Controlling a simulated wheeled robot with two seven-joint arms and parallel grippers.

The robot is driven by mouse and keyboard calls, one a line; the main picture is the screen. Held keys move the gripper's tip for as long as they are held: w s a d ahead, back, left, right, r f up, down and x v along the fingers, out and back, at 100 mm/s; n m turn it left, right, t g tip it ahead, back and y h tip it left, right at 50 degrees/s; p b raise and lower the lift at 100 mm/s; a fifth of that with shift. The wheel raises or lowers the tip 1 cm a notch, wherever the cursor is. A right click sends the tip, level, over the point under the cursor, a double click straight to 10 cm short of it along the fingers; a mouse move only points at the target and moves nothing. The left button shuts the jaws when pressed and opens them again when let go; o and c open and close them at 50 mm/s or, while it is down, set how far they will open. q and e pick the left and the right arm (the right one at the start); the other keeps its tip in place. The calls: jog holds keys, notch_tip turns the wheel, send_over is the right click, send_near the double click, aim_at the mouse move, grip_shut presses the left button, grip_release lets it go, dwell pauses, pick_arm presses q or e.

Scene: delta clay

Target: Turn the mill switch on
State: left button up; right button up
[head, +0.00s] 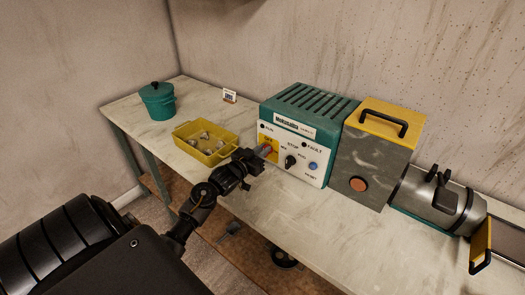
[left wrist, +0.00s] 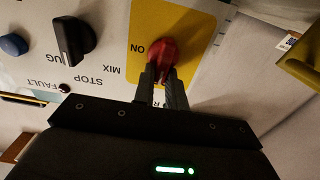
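The mill switch is a red rotary handle (head: 265,150) on a yellow plate at the left of the white panel of the teal control box (head: 312,112). The red handle (left wrist: 163,50) also shows in the left wrist view, where an ON label sits to its left and its grip runs down between the fingers. My left gripper (head: 256,158) is at the panel; its fingertips (left wrist: 161,78) are close together around the red handle. The lower part of the yellow plate in the wrist view is hidden by the gripper. My right gripper is out of view.
A black knob (head: 290,161) and blue reset button (head: 313,166) sit right of the switch. A yellow tray (head: 190,150) with pale pieces and a teal lidded pot (head: 158,105) stand left. A grey machine with a yellow lid (head: 385,118) adjoins the box.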

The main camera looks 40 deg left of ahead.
pick_arm(q)
grip_shut()
jog(key=m, duration=0.4)
jog(key=d+f+m, duration=0.1)
jog(key=m, duration=0.4)
jog(key=m+b, duration=0.1)
jog(key=m, duration=0.4)
jog(key=shift+d+f, duration=0.15)
jog(key=shift+d, duration=0.25)
jog(key=shift+f+m, duration=0.15)
jog(key=shift+m, duration=0.8)
jog(key=shift+f+m, duration=0.1)
jog(key=shift+m, duration=0.85)
